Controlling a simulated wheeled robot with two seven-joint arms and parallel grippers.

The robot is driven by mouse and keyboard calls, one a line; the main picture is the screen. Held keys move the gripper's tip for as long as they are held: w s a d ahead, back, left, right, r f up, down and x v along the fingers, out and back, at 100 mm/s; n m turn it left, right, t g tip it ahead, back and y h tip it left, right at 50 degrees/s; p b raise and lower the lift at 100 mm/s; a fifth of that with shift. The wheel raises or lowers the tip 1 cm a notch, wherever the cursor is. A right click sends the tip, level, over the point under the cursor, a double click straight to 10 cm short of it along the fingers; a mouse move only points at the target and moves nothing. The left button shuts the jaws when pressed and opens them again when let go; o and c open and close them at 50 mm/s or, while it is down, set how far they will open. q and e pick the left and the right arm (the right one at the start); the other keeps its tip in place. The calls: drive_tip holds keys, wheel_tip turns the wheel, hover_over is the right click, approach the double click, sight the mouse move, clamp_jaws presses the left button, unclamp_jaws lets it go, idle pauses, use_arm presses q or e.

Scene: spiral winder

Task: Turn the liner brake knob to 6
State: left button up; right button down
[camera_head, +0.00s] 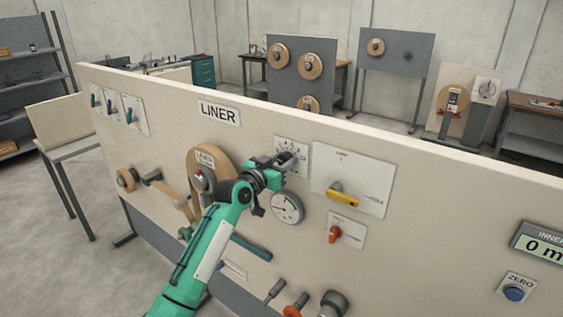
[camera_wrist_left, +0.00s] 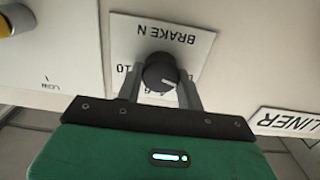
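The liner brake knob (camera_wrist_left: 159,72) is a round black knob on a white plate (camera_wrist_left: 190,38) marked "BRAKE N", which appears upside down in the left wrist view. A "10" shows beside the knob; the other numbers are partly hidden, and I cannot read the setting for sure. My left gripper (camera_wrist_left: 160,80) has one finger on each side of the knob, with a small gap visible, so it looks open around it. In the head view my left gripper (camera_head: 287,163) is in front of the brake plate (camera_head: 284,143) and mostly hides the knob. My right gripper is not in view.
A blue ZERO button (camera_head: 514,293) is far right.

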use_arm(q)
drive_tip(key=c, duration=0.4)
